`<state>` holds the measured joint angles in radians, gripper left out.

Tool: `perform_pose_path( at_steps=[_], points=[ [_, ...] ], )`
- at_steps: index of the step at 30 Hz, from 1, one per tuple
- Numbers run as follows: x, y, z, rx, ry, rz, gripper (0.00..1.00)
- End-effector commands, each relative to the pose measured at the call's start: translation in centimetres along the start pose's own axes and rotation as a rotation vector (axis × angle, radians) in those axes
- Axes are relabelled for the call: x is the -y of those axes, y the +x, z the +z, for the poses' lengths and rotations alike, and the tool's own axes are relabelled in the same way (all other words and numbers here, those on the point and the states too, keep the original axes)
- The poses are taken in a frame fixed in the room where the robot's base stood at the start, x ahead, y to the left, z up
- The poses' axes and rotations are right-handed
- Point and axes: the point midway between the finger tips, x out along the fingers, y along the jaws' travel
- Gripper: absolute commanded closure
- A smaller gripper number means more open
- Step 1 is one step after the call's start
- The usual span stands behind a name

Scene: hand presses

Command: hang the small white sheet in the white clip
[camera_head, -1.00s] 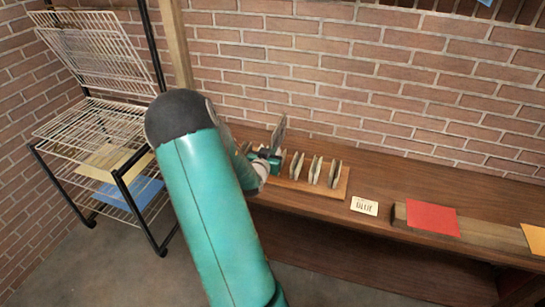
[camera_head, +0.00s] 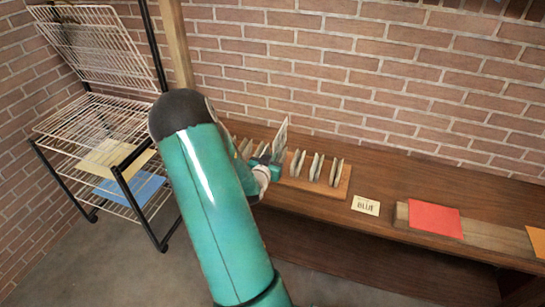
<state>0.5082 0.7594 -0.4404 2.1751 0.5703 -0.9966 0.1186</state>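My gripper (camera_head: 265,163) is at the left part of a wooden rack on the bench, beyond my green arm. A thin, pale, upright sheet or plate (camera_head: 281,137) stands at the gripper, taller than the others there. I cannot tell whether the fingers hold it; they are small and partly hidden. I cannot make out a white clip, and my arm covers part of the scene.
The wooden rack (camera_head: 340,190) holds several thin upright plates (camera_head: 316,167). To its right are a card reading "BLUE" (camera_head: 366,205), a red sheet (camera_head: 434,220) and an orange sheet (camera_head: 538,240). A wire shelf rack (camera_head: 100,125) at left holds a yellow sheet (camera_head: 112,158) and a blue sheet (camera_head: 130,187).

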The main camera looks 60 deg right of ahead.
Motion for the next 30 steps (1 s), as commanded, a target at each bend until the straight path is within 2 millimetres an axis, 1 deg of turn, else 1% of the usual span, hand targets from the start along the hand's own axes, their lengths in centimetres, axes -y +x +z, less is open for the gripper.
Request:
perform_pose_path(
  at_steps=[9,13,16,17,26,30],
  points=[
    [0.0,0.2,0.9,0.0,0.0,0.0,1.0],
    [0.0,0.3,0.9,0.0,0.0,0.0,1.0],
    [0.0,0.4,0.9,0.0,0.0,0.0,0.81],
    [0.0,0.4,0.9,0.0,0.0,0.0,0.77],
    [0.0,0.4,0.8,0.0,0.0,0.0,0.77],
    [0.1,0.2,-0.2,-0.002,0.002,-0.001,0.77]
  ],
)
